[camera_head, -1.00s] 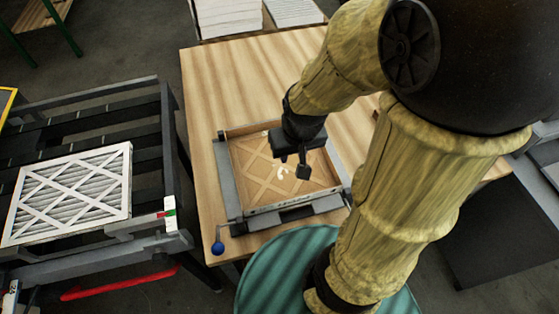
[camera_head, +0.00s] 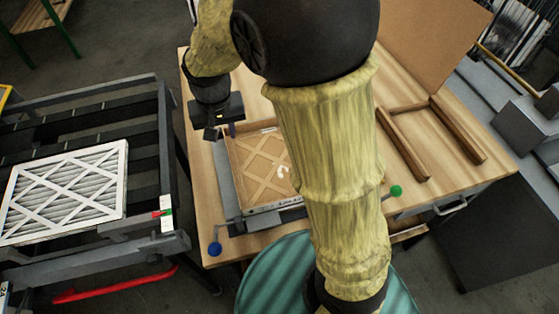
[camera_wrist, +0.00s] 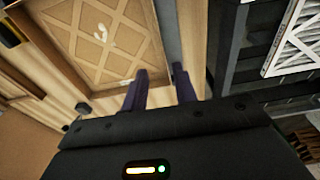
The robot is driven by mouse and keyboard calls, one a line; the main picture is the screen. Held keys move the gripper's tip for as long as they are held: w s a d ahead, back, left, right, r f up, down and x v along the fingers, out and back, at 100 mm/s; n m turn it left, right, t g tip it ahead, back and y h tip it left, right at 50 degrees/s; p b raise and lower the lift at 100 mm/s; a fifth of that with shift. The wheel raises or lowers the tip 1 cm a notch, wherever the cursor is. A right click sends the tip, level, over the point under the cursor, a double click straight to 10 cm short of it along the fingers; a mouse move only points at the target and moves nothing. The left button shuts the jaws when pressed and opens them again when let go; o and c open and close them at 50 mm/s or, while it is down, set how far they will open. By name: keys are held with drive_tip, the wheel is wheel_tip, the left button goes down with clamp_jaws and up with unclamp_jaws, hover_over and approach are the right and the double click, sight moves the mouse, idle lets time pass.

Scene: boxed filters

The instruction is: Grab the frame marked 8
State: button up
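A shallow cardboard frame with a diamond lattice (camera_head: 262,172) lies flat in a grey fixture on the wooden table. It also shows in the wrist view (camera_wrist: 88,52). A white mark sits on its face, but I cannot read it for certain as an 8. My gripper (camera_head: 222,132) is above the fixture's far left corner, beside the frame. In the wrist view, my gripper's two dark fingers (camera_wrist: 160,84) are apart with nothing clearly between them, near the frame's edge. My arm hides the frame's right part in the head view.
A white pleated filter (camera_head: 65,193) lies on a dark slatted rack (camera_head: 90,110) at left. The fixture has a blue knob (camera_head: 215,249) and a green knob (camera_head: 396,191). Wooden rails (camera_head: 403,145) and an upright brown panel (camera_head: 430,40) stand on the table's right side.

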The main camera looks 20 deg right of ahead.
drive_tip(key=f+p, duration=0.1)
drive_tip(key=f, duration=0.3)
drive_tip(key=w+f+p, duration=0.1)
drive_tip(key=f, duration=0.3)
drive_tip(key=f+p, duration=0.1)
drive_tip(key=f, duration=0.3)
drive_tip(key=shift+w+f, duration=0.1)
drive_tip(key=shift+w, duration=0.15)
drive_tip(key=shift+f+p, duration=0.8)
drive_tip(key=shift+p, duration=0.05)
drive_tip(key=shift+w+f+p, duration=0.2)
drive_tip(key=shift+f+p, duration=0.15)
drive_tip(key=shift+f, duration=0.55)
drive_tip(key=shift+w+f+p, duration=0.15)
drive_tip(key=shift+f+p, duration=0.2)
drive_tip(key=shift+f, duration=0.55)
clamp_jaws()
